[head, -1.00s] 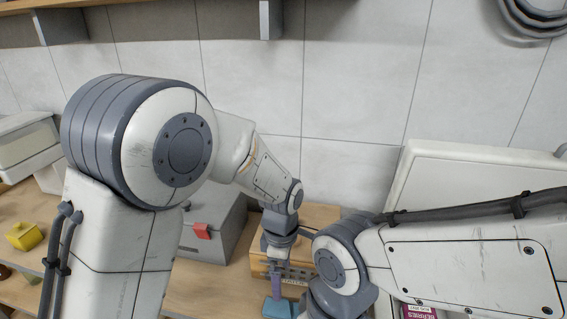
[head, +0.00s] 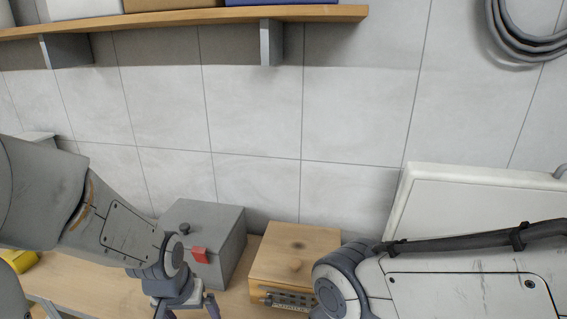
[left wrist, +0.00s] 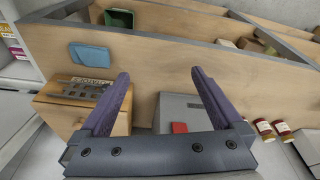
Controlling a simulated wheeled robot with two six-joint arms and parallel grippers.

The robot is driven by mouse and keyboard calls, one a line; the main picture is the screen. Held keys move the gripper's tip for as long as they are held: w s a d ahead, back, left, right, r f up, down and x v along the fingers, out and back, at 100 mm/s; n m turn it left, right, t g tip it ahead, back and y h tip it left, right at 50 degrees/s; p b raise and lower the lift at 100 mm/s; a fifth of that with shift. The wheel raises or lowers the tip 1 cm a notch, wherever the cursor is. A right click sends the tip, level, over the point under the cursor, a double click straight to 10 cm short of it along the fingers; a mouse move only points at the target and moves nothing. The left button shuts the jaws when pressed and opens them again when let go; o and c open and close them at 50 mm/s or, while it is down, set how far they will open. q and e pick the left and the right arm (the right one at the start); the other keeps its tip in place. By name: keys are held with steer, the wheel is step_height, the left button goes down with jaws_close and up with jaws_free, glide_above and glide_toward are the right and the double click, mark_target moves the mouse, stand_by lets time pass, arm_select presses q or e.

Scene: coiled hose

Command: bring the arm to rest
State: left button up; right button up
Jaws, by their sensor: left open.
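My left arm (head: 120,228) reaches in from the left of the head view, bent down low over the bench. My left gripper (head: 188,308) is at the bottom edge there, its purple fingers apart and partly cut off. In the left wrist view my left gripper (left wrist: 160,78) is open, with nothing between its fingers. My right arm (head: 450,275) crosses the lower right of the head view; its gripper is not in view.
A grey box (head: 228,222) with a red latch and a wooden box (head: 290,248) stand against the tiled wall. A blue flat piece (left wrist: 90,54) lies on the bench. A shelf (head: 200,22) runs above; a coiled hose (head: 520,45) hangs at upper right.

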arm_select(q)
steer(key=s+d+r+m+g, duration=0.1)
steer(key=s+d+r+m, duration=0.1)
steer(key=s+d, duration=0.2)
steer(key=s+d+r+m, duration=0.1)
steer(key=s+d+m, duration=0.2)
steer(key=s+d, duration=0.2)
steer(key=s+d+r+m+g+h, duration=0.1)
steer(key=s+d+r+m, duration=0.1)
steer(key=s+d+m, duration=0.1)
steer(key=shift+s+d+r+g, duration=0.35)
steer(key=shift+s+d, duration=0.3)
steer(key=shift+s, duration=0.5)
